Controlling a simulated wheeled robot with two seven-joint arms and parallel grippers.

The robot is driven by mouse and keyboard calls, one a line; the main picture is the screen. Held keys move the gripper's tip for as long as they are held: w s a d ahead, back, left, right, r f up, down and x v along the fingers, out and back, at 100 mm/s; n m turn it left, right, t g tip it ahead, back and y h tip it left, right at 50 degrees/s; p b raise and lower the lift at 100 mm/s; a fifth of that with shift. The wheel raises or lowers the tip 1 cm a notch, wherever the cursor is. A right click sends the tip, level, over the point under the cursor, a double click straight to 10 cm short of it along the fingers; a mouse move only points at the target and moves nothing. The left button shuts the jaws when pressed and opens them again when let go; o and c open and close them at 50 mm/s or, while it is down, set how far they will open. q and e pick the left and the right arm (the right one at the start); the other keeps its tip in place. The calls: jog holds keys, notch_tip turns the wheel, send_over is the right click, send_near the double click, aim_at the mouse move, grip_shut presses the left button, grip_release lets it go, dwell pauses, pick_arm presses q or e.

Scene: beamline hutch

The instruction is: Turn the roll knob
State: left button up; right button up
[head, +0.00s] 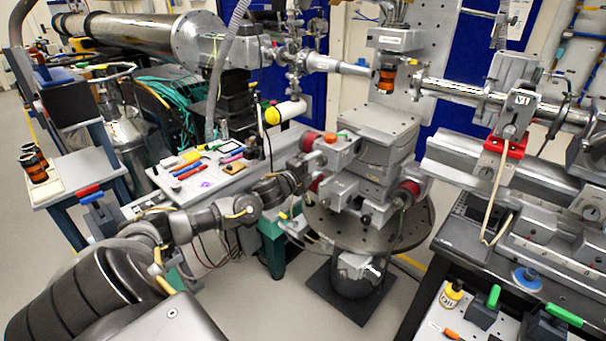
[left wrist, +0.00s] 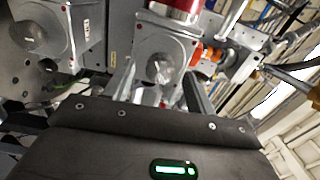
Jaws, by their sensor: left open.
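The grey motorised stage stack (head: 378,125) stands on a round perforated plate in the middle of the head view. It carries red cylindrical parts on its sides, one at the upper left (head: 309,141) and one at the right (head: 408,193). I cannot read which control is the roll knob. My left gripper (head: 303,166) is at the stack's left side. In the left wrist view its open fingers (left wrist: 160,88) point at a grey square housing with a rounded silvery knob (left wrist: 163,70), which shows between them. Contact cannot be told. My right gripper is not in view.
A white-topped cart (head: 215,172) with coloured tools stands left of the stack. A beam pipe (head: 455,92) crosses behind it. A rail bench (head: 520,225) stands close on the right. In the left wrist view, another grey housing (left wrist: 40,35) sits left of the fingers.

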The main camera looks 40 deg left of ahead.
pick_arm(q)
jog(key=s+b, duration=0.1)
jog(key=s, duration=0.7)
jog(key=shift+d, duration=0.1)
dwell(0.4)
